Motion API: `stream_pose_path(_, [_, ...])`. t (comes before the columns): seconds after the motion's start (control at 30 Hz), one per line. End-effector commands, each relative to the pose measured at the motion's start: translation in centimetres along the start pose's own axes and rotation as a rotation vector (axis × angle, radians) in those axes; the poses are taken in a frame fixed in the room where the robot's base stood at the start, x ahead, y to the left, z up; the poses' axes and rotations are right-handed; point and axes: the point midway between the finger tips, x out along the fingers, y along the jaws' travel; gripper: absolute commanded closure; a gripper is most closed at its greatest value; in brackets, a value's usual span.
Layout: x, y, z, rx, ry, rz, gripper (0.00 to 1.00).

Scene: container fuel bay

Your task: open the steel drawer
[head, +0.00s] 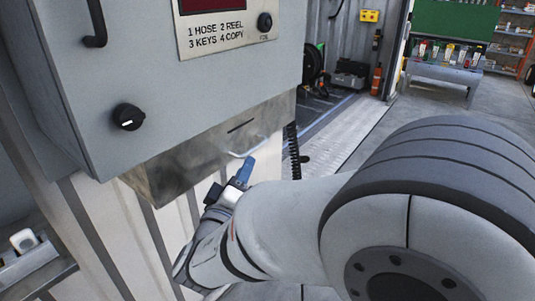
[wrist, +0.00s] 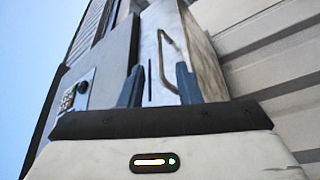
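The steel drawer (head: 190,155) is a bare metal box under the grey cabinet. It looks shut in the head view, with a dark slot in its front face. Its thin bent handle (wrist: 166,55) shows in the wrist view, on the drawer face (wrist: 190,50). My gripper (wrist: 158,78) has its two blue fingers apart, with nothing held. The handle appears between and beyond the fingertips in that view; I cannot tell whether any finger touches it. In the head view my gripper (head: 245,167) is just below the handle (head: 250,147), its fingers overlapping there.
The grey cabinet (head: 100,70) with a black knob (head: 127,117) and label plate (head: 225,32) hangs directly above the drawer. A black coiled cord (head: 293,150) hangs close to the right of it. Ribbed wall lies behind. Open floor (head: 365,135) extends to the right.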

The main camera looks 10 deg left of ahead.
Motion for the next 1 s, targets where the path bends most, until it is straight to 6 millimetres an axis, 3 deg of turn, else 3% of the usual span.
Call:
stream_pose_path(0.3, [4.8, 0.2, -0.1, 0.000, 0.000, 0.002, 0.69])
stream_pose_path(0.5, [7.0, 0.2, 0.0, 0.001, 0.000, 0.001, 0.69])
stream_pose_path(0.83, [7.4, 0.1, 0.0, 0.000, 0.002, 0.000, 0.69])
stream_pose_path(1.0, [7.4, 0.1, 0.0, 0.000, 0.002, 0.000, 0.82])
